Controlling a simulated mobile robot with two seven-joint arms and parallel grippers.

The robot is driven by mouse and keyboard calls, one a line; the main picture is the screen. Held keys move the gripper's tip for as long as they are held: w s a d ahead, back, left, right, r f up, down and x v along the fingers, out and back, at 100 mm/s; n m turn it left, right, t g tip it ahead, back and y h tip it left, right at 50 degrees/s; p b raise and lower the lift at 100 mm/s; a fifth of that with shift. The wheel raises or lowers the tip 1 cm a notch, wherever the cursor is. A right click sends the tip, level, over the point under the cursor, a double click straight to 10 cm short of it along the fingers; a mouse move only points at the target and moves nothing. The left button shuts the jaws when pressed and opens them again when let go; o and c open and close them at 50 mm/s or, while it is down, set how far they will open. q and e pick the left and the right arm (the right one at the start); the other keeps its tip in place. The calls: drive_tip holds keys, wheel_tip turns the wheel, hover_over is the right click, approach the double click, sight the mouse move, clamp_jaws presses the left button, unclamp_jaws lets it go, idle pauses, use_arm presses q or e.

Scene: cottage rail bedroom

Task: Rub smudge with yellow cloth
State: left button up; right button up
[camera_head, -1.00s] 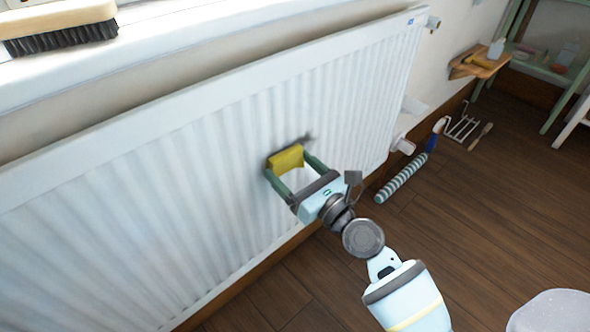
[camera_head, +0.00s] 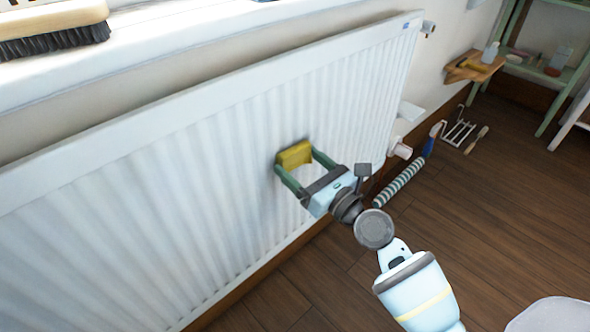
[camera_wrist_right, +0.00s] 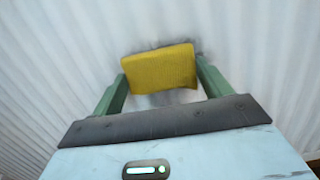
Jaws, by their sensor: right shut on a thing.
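The yellow cloth (camera_head: 295,154) is held between the fingertips of my right gripper (camera_head: 300,164), against or very close to the white ribbed radiator (camera_head: 220,165). In the right wrist view the yellow cloth (camera_wrist_right: 159,68) spans the gap between the two green fingers of my right gripper (camera_wrist_right: 160,84). A faint grey smudge (camera_wrist_right: 150,46) shows on the radiator around the cloth's upper edge; the cloth hides part of it. My left gripper is not in view.
A brush (camera_head: 52,30) lies on the white sill above the radiator. A striped roll (camera_head: 400,180), a wire rack (camera_head: 459,132) and a small wooden shelf (camera_head: 474,68) are at the right. The wooden floor (camera_head: 470,220) is mostly clear.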

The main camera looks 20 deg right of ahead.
sight(314, 139)
drive_tip(key=shift+d, duration=0.15)
drive_tip(key=d, duration=0.1)
drive_tip(key=w+d, duration=0.1)
drive_tip(key=d+b, duration=0.1)
drive_tip(key=shift+w+d, duration=0.15)
drive_tip(key=shift+w, duration=0.1)
idle(0.3)
drive_tip(key=shift+w+d+b, duration=0.3)
drive_tip(key=shift+d, duration=0.6)
drive_tip(key=shift+w+d+b, duration=0.3)
drive_tip(key=shift+d, duration=0.6)
drive_tip(key=shift+w+r, duration=0.1)
drive_tip(key=shift+a, duration=0.2)
